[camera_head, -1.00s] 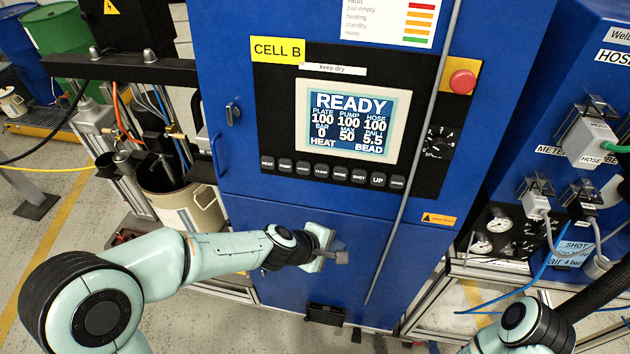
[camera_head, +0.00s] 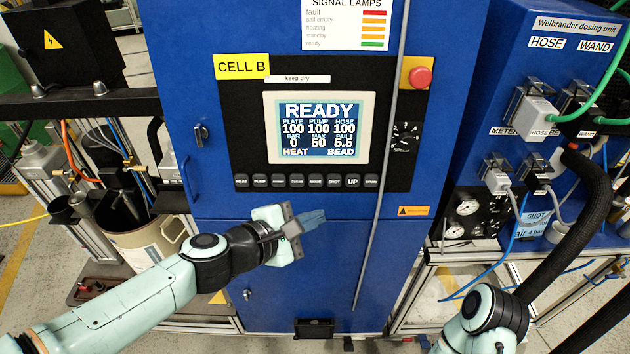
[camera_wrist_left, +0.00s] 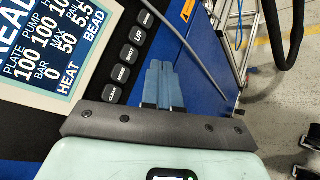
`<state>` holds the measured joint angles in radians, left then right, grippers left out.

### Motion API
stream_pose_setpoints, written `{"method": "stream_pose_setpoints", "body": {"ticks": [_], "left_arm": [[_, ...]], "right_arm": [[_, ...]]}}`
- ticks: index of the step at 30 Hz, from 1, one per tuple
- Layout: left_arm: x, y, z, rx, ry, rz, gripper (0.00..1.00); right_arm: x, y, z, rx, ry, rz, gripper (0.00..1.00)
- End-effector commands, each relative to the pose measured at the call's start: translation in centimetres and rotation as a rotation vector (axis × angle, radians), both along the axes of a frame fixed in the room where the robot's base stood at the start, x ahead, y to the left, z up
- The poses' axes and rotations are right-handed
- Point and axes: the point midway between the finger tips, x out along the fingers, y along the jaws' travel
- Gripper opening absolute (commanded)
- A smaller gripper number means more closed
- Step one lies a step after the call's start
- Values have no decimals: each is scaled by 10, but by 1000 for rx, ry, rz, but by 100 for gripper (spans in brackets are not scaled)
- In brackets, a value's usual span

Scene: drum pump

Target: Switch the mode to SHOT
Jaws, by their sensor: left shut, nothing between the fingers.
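The control panel's screen (camera_head: 318,127) reads READY, with HEAT at bottom left and BEAD at bottom right. A row of dark buttons sits below it; the SHOT button (camera_head: 334,182) is right of the middle, beside the UP button (camera_head: 352,181). My left gripper (camera_head: 316,217) is shut and empty, below the right half of the button row and apart from it in the picture. In the left wrist view its blue-grey fingers (camera_wrist_left: 162,84) lie together, right of the SHOT button (camera_wrist_left: 130,53). My right gripper is out of view; only part of that arm shows.
A red emergency knob (camera_head: 420,77) is at the panel's upper right. The dosing unit (camera_head: 490,60) with hoses stands at right, a pail (camera_head: 150,247) at left.

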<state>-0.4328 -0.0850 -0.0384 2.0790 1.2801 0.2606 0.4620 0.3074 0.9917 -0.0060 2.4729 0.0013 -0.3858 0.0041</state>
Motion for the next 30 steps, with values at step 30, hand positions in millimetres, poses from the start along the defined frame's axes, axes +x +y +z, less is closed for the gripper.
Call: {"method": "stream_pose_setpoints", "body": {"ticks": [30], "left_arm": [[86, 0, -17, 1, 0, 0, 0]], "right_arm": [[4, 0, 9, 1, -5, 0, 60]]}}
